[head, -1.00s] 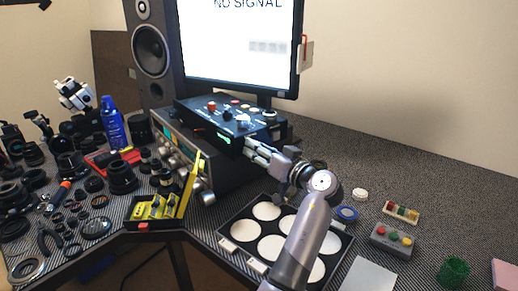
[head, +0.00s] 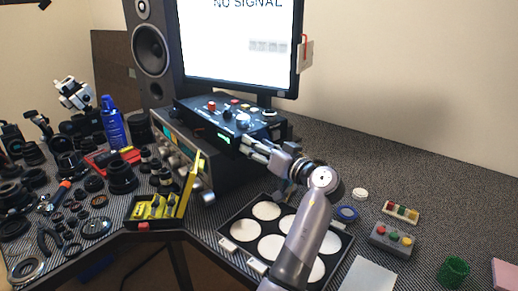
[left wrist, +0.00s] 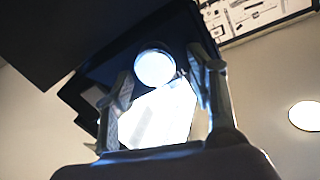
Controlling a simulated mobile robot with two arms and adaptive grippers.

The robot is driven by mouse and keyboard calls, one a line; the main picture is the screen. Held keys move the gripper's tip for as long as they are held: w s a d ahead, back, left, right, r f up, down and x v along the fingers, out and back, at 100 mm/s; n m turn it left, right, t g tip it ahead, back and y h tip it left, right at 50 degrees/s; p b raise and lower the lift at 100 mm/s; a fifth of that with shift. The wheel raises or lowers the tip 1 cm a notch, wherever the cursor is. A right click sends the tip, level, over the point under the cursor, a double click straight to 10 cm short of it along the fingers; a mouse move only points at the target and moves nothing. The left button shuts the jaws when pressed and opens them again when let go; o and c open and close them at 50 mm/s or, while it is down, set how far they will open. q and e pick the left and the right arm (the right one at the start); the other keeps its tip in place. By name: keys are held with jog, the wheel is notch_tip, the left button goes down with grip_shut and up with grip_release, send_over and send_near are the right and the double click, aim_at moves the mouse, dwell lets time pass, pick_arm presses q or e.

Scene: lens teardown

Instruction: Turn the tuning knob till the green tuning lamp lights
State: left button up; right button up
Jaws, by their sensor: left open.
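A black control box (head: 230,118) with a red knob (head: 211,106), a pale round knob (head: 243,121) and a dark knob on top sits on a silver-fronted unit (head: 172,140). A green display (head: 223,137) glows on the box's front edge. I cannot tell which light is the tuning lamp. My left gripper (head: 252,144) is at the box's near right edge. In the left wrist view, the open fingers (left wrist: 160,72) frame a bright round disc (left wrist: 155,67), which may be a knob. Contact is not clear. My right gripper is not in view.
The monitor (head: 240,50) reads NO SIGNAL behind the box, beside a speaker (head: 150,45). A black tray with white discs (head: 226,243) lies under my arm. Lenses and tools crowd the left side. A grey button box (head: 393,240) stands at right. The back right desk is mostly clear.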

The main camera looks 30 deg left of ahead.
pick_arm(q)
notch_tip(320, 180, up, 9)
dwell(0.3)
jog(key=shift+r, duration=0.2)
